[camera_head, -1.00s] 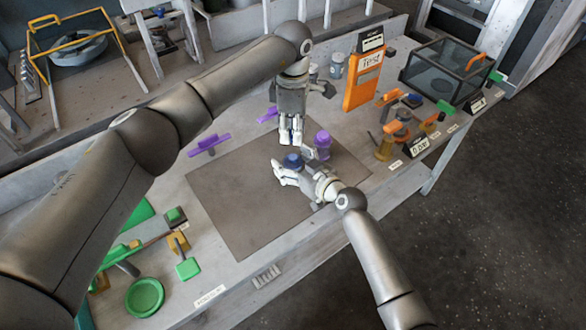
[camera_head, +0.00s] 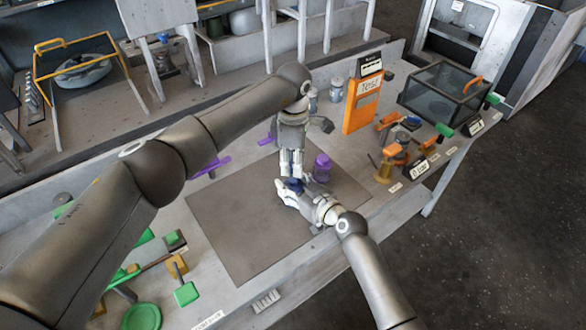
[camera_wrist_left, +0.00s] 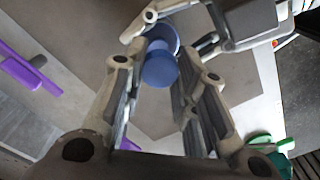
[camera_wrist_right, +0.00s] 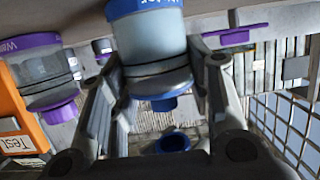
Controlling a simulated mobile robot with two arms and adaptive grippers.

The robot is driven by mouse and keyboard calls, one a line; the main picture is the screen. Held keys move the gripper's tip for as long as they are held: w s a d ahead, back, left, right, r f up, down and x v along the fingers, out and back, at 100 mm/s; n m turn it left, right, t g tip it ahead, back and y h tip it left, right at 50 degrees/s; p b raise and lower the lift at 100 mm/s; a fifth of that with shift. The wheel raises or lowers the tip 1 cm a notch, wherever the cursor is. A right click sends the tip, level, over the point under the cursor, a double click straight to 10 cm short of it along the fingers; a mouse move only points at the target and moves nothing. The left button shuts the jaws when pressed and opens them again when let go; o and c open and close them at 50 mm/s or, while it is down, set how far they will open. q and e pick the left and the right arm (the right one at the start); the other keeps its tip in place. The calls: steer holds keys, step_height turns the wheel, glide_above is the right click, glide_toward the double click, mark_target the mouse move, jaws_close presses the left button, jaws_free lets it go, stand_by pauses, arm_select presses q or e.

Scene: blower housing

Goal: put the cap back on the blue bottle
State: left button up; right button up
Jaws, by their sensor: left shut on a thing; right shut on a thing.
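The blue bottle (camera_wrist_right: 152,45) stands in the grip of my right gripper (camera_head: 290,192), whose fingers close around its clear body. Its blue top (camera_head: 294,185) shows just below my left gripper (camera_head: 291,174), which points down from above. My left gripper is shut on the small blue cap (camera_wrist_left: 160,69), between its fingers in the left wrist view, with the wider blue bottle top (camera_wrist_left: 167,32) behind it. In the upside-down right wrist view the cap (camera_wrist_right: 175,140) appears just apart from the bottle's neck (camera_wrist_right: 165,103). Exact alignment is hard to tell.
A purple bottle (camera_head: 322,168) stands close to the right of the grippers. An orange Test sign (camera_head: 362,100), orange tools and a dark clear box (camera_head: 440,93) are farther right. Green parts (camera_head: 186,293) lie front left. The brown mat (camera_head: 240,225) is mostly clear.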

mark_target(293, 180)
arm_select(q)
steer(key=shift+f, duration=0.95)
steer(key=shift+f, duration=0.1)
steer(key=shift+f, duration=0.8)
